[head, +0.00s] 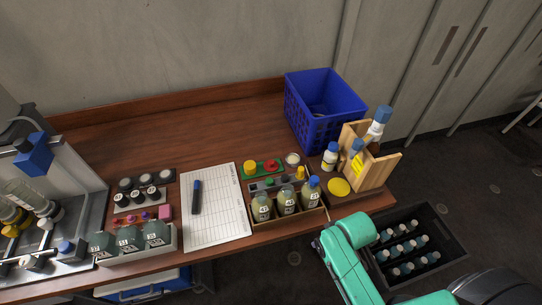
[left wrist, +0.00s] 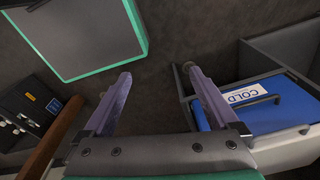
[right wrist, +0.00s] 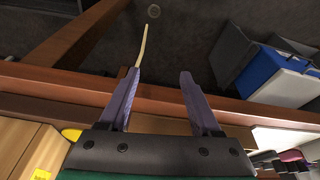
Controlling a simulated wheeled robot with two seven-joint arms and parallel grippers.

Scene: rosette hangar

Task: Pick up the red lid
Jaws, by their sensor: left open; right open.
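The red lid (head: 271,166) lies on a small green mat (head: 260,174) near the middle of the table in the head view. It is to the right of a yellow lid (head: 250,168) and behind a wooden box of bottles. I cannot make it out in either wrist view. My right gripper (right wrist: 160,85) is open and empty near a wooden edge in the right wrist view. In the head view my right arm is at the table's front right, apart from the lid. My left gripper (left wrist: 158,80) is open and empty over the floor, outside the head view.
Bottles in a wooden box (head: 315,219) stand in front of the lid. A blue basket (head: 317,122) and a wooden bottle rack (head: 378,168) stand to the right. A paper sheet (head: 225,198) with a marker lies left.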

